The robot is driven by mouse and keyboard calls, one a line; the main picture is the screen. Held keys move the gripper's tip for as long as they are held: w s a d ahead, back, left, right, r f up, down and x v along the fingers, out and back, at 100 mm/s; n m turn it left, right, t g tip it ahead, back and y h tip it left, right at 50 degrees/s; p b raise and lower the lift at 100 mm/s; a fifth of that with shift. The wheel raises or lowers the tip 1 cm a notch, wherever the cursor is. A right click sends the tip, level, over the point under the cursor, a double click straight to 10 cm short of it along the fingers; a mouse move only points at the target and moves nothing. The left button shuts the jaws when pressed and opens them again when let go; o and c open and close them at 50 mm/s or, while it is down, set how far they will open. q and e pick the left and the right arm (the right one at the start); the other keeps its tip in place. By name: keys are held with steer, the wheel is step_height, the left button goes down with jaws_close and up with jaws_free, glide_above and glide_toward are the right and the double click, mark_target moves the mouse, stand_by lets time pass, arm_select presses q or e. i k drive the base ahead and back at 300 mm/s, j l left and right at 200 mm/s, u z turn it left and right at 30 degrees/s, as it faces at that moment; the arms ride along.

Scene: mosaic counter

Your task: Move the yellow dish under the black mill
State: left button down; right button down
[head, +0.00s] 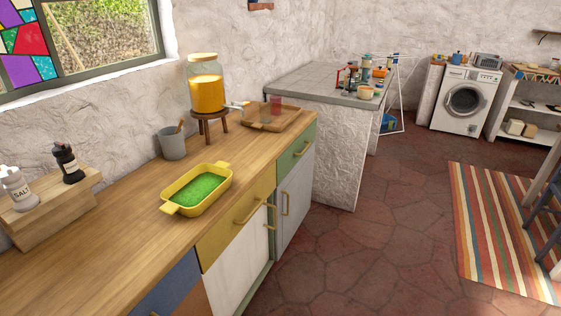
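A yellow dish (211,204) with two end handles and a green filling sits on the wooden counter, close to its front edge. The black mill (67,163) stands upright on a wooden stepped riser (46,211) at the left, beside a white salt mill (18,187). The dish lies to the right of the riser, apart from it, with bare counter between them. Neither of my grippers shows in the head view.
A grey cup (173,143) stands behind the dish near the wall. A dispenser of orange liquid (206,93) on a wooden stand and a wooden tray (270,124) with a reddish glass are farther right. The counter (120,229) between riser and dish is clear.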

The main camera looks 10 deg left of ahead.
mark_target(192, 194)
steer(key=i+l+z, duration=0.3)
steer(key=i, duration=0.3)
steer(key=i+z, duration=0.3)
steer(key=i, duration=0.3)
steer(key=i+l+u, duration=0.1)
steer(key=i+u, duration=0.2)
steer(key=i, duration=0.3)
steer(key=i+l+u, duration=0.2)
steer(key=i+u, duration=0.15)
steer(key=i, duration=0.2)
steer(key=i+l+u, duration=0.1)
steer(key=u, duration=0.3)
steer(key=i+l+u, duration=0.15)
steer(key=i+u, duration=0.25)
steer(key=l+u, duration=0.2)
steer(key=u, duration=0.25)
steer(key=i+l+u, duration=0.1)
steer(key=u, duration=0.3)
steer(key=i+l+u, duration=0.15)
steer(key=u, duration=0.3)
steer(key=i+l+u, duration=0.1)
steer(key=u, duration=0.3)
steer(key=l, duration=0.1)
